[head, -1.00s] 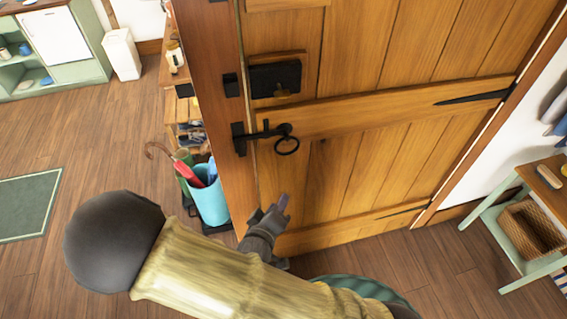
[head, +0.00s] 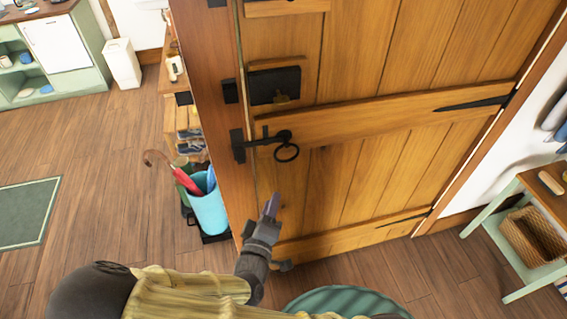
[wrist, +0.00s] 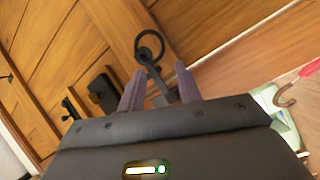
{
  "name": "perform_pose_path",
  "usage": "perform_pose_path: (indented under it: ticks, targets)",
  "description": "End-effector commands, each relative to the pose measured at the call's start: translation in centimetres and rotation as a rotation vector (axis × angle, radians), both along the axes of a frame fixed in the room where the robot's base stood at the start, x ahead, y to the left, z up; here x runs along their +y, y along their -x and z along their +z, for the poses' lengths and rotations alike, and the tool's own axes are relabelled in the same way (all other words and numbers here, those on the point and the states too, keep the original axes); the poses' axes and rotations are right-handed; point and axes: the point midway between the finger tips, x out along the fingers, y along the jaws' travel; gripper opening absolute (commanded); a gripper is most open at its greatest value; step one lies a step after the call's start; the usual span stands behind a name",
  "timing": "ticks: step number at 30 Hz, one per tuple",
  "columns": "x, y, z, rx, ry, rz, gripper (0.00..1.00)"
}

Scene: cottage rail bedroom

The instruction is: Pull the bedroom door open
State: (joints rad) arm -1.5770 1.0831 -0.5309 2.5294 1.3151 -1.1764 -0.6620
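The wooden plank door (head: 345,190) looks shut against its left post (head: 205,70), with strap hinges on its right side. A black latch with a ring handle (head: 286,152) sits near its left edge, below a black lock box (head: 275,84). My gripper (head: 270,205) is below the ring, apart from it in the head view. In the wrist view my gripper (wrist: 159,85) has its two purple fingers spread with a gap between them. The ring handle (wrist: 150,47) shows ahead of the fingertips, its dark stem running down between them. Nothing is visibly held.
A blue umbrella bin (head: 210,210) with a red umbrella stands left of the door post. A green side table (head: 500,225) with a basket stands at the right. A round green ribbed object (head: 340,300) is on the floor below. Open floor lies to the left.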

Motion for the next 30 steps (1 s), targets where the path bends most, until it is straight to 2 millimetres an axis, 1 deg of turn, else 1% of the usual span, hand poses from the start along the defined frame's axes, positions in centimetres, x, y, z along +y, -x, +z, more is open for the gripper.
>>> perform_pose_path:
  ticks: [1,3,18,21,25,30]
  targets:
    - [-0.3,-0.9,0.2,-0.001,-0.001,-0.005,0.34]
    - [-0.5,-2.2,0.2,-0.001,0.0,-0.004,0.34]
    - [-2.3,-10.8,0.2,0.0,-0.001,-0.002,0.34]
    - [-2.5,-12.3,0.2,0.0,-0.002,0.0,0.34]
    - [-2.7,-13.4,0.1,0.0,-0.001,0.001,0.34]
    - [-2.7,-13.8,0.0,0.001,-0.001,0.002,0.34]
